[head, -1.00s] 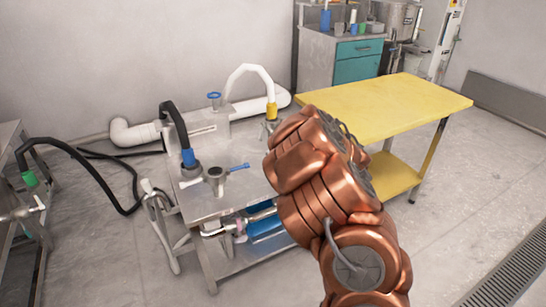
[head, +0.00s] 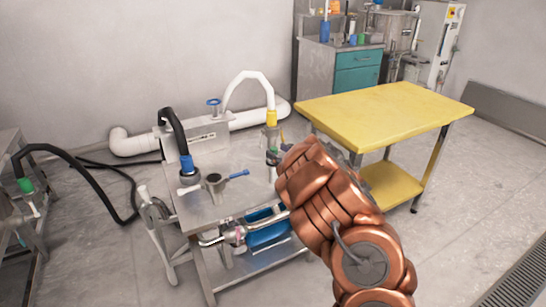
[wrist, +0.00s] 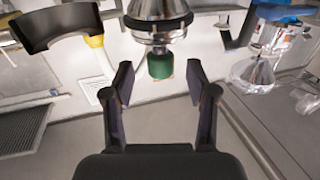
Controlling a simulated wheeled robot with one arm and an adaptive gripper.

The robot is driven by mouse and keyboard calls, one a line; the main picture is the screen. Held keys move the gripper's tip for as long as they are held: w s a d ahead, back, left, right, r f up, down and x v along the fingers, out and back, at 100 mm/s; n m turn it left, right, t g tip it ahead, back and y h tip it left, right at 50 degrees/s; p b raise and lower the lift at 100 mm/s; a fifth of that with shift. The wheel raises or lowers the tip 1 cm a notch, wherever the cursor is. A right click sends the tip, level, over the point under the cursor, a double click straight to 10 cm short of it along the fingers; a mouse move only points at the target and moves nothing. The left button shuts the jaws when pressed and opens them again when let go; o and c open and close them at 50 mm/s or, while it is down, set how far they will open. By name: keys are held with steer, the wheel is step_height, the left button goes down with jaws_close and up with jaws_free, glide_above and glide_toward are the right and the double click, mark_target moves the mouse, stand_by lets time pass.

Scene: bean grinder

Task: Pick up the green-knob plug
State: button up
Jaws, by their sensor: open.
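The green knob (wrist: 160,65) shows in the wrist view as a short dark-green cylinder below a shiny metal body (wrist: 158,22). My gripper (wrist: 161,85) is open, with one dark finger on each side of the knob's line and a clear gap between them. The knob appears slightly beyond the fingertips, and I see no contact.
The steel table (head: 205,215) carries a blue-handled valve (head: 237,174), a black hose with a blue collar (head: 187,163) and a white hose with a yellow collar (head: 271,118). A yellow table (head: 390,112) stands to the right. A green-collared hose (head: 26,185) is at far left.

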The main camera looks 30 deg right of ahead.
steer(key=shift+w+a, duration=0.15)
steer(key=shift+w, duration=0.5)
steer(key=shift+w+a, duration=0.15)
steer(key=shift+w, duration=0.5)
steer(key=shift+c, duration=0.4)
jaws_close()
